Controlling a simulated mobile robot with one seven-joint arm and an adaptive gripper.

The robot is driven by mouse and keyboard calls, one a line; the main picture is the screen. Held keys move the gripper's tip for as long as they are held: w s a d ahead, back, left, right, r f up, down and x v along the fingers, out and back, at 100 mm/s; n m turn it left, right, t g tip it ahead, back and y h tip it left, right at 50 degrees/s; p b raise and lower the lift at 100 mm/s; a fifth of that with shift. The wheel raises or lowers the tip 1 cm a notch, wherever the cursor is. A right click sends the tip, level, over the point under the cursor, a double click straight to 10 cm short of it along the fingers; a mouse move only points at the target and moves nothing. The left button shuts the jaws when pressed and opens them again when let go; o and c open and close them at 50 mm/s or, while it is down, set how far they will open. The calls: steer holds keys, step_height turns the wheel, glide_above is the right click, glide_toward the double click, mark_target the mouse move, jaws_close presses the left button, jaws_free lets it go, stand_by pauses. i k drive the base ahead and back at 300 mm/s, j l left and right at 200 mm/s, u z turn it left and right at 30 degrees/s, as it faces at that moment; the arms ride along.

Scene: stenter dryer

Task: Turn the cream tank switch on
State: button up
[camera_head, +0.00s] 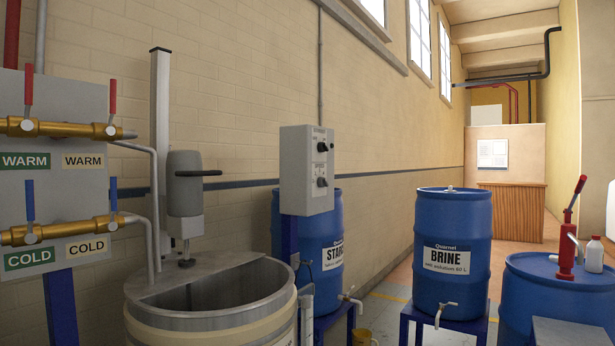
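A grey control box (307,170) is fixed on a blue post near the wall in the middle of the view. It has two black rotary knobs, an upper knob (322,147) and a lower knob (322,182). Small markings by the knobs are too small to read, so I cannot tell which one belongs to the cream tank or how it is set. The cream tank (215,332) stands in front of the box, with a metal rim, a half lid and a grey motor mixer (186,185) above it. My gripper is not in view.
Warm and cold pipes with red and blue levers run along a panel (55,105) at left. A blue STARCH barrel (322,240) stands behind the box. A blue BRINE barrel (452,240) and another with a red pump (567,245) stand right. Floor shows between the barrels.

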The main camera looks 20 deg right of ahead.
mark_target(322, 147)
steer(key=l+z, duration=0.1)
steer(key=z, duration=0.35)
steer(key=i+l+z, duration=0.25)
steer(key=i, duration=0.15)
steer(key=i+l+z, duration=0.2)
steer(key=i, duration=0.15)
steer(key=i+z, duration=0.25)
steer(key=i, duration=0.15)
